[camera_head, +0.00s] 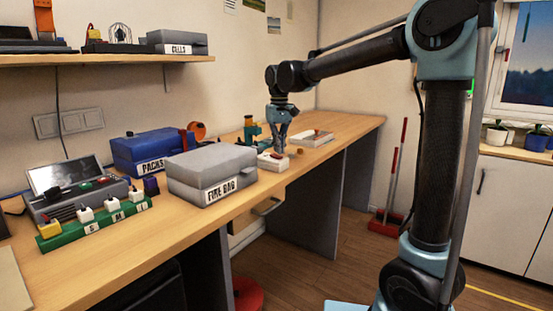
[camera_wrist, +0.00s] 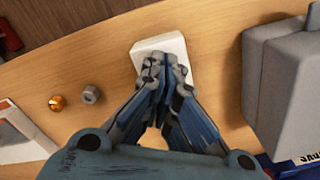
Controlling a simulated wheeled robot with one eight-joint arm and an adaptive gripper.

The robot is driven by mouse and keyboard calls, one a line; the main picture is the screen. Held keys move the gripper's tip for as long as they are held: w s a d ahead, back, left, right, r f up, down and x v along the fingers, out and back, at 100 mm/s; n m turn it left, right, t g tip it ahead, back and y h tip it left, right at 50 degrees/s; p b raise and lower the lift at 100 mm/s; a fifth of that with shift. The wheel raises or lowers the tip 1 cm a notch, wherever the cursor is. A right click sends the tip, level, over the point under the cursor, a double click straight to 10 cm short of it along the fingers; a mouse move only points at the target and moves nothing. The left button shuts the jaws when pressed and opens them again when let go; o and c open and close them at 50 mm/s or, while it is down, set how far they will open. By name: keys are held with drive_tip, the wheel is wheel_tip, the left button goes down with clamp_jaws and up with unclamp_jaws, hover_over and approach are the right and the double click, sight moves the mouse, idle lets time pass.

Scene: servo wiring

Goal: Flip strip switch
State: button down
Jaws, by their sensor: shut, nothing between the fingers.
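A grey case labelled FIRE BAG (camera_head: 212,175) stands close to the left of the block. A blue PACKS case (camera_head: 150,152) is behind it. A green labelled rack (camera_head: 95,225) is at the left. A nut (camera_wrist: 90,94) and a brass piece (camera_wrist: 58,103) lie nearby.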

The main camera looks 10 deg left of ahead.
sight(280, 156)
drive_tip(key=shift+r, duration=2.8)
drive_tip(key=shift+d, duration=0.1)
drive_tip(key=s+d+f+m+t, duration=0.15)
drive_tip(key=s+d+f, duration=0.25)
drive_tip(key=d, duration=0.9)
drive_tip(key=s+d+f+m+g, duration=0.15)
drive_tip(key=s+d+f, duration=0.25)
drive_tip(key=d, duration=0.9)
drive_tip(key=s+d+f+m+t, duration=0.1)
drive_tip(key=s+d+f+m, duration=0.1)
drive_tip(key=s+d+f, duration=0.5)
drive_tip(key=s+d+f+m+t, duration=0.1)
drive_tip(key=s+d+f+m, duration=0.1)
drive_tip(key=s+d+f, duration=0.5)
wheel_tip(280, 156, down, 5)
drive_tip(key=shift+s+d+r, duration=0.1)
drive_tip(key=shift+s+d, duration=0.1)
drive_tip(key=shift+s, duration=0.45)
